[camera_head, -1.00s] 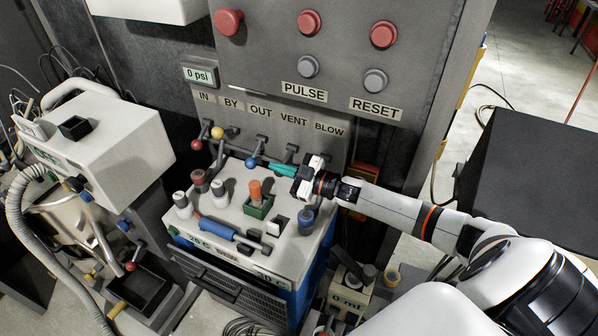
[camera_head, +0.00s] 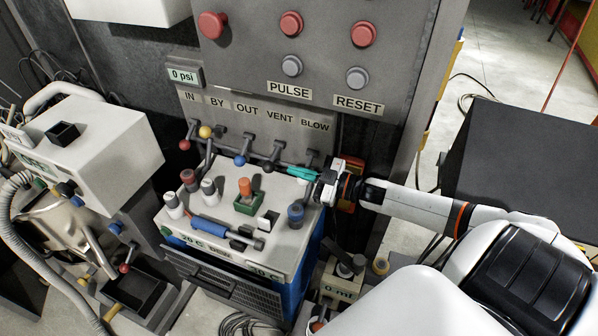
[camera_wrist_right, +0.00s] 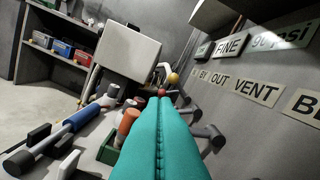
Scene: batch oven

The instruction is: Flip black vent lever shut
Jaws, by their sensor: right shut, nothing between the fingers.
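The panel has a row of levers under the labels IN, BY, OUT, VENT and BLOW. The black vent lever (camera_head: 268,166) hangs below its label, with its dark knob low and toward the front. My right gripper (camera_head: 290,171) has shut, empty teal fingers. Its tips are just right of the vent lever's knob in the head view; I cannot tell if they touch. In the right wrist view the shut fingers (camera_wrist_right: 160,100) point along the lever row and hide part of it. A dark lever end (camera_wrist_right: 209,135) shows right of them. My left gripper is not in view.
The blue-knobbed OUT lever (camera_head: 240,160) is left of the vent lever, the BLOW lever (camera_head: 313,156) right of it. A white-topped unit (camera_head: 224,226) with knobs and a blue-handled tool is below. Red buttons (camera_head: 291,23) are above.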

